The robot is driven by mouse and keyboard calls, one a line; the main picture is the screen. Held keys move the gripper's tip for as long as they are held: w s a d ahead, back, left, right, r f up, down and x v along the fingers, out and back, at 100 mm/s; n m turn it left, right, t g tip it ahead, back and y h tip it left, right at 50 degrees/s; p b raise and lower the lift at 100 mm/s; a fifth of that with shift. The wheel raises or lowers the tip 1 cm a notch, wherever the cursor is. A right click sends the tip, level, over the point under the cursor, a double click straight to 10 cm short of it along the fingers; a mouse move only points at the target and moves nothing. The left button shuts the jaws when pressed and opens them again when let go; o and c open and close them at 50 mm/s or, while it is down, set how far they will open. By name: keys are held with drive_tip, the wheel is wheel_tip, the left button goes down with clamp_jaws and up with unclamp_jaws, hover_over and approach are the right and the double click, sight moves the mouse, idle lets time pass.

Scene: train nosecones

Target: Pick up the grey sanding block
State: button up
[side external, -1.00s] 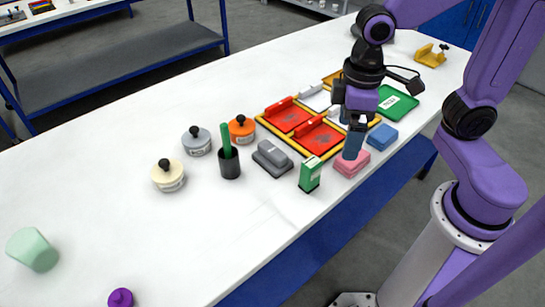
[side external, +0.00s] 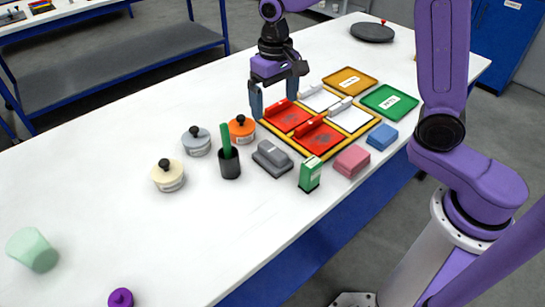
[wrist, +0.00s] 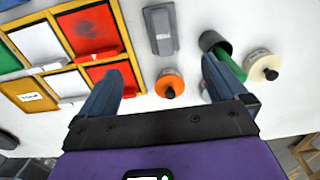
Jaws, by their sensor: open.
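The grey sanding block (side external: 271,157) lies on the white table, between the dark cup and the yellow-framed tray. It also shows in the wrist view (wrist: 160,29), at the top middle, beyond my fingertips and roughly between them. My gripper (side external: 275,100) is open and empty. It hangs above the table at the back left corner of the yellow-framed tray, behind the sanding block and apart from it. In the wrist view my gripper (wrist: 168,80) has its two blue fingers spread wide, with the orange lidded pot (wrist: 169,84) showing between them.
The yellow-framed tray (side external: 305,150) with red and white panels stands right of the block. The dark cup (side external: 229,164) with a green stick, a green box (side external: 310,174), a pink block (side external: 352,161) and a blue block (side external: 382,136) are near. The table's front left is mostly clear.

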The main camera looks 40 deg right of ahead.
approach(272, 149)
drive_tip(key=f, duration=0.5)
drive_tip(key=shift+s+d+f, duration=0.15)
drive_tip(key=shift+d+f, duration=0.1)
drive_tip(key=shift+d, duration=0.05)
drive_tip(key=shift+w+a+f, duration=0.1)
drive_tip(key=shift+a+f, duration=0.05)
drive_tip(key=shift+f, duration=1.45)
drive_tip(key=shift+w+a+f, duration=0.1)
drive_tip(key=shift+f, duration=1.5)
drive_tip(key=shift+c, duration=0.3)
drive_tip(key=c, duration=1.1)
drive_tip(key=shift+c, duration=0.3)
drive_tip(key=shift+r, duration=0.1)
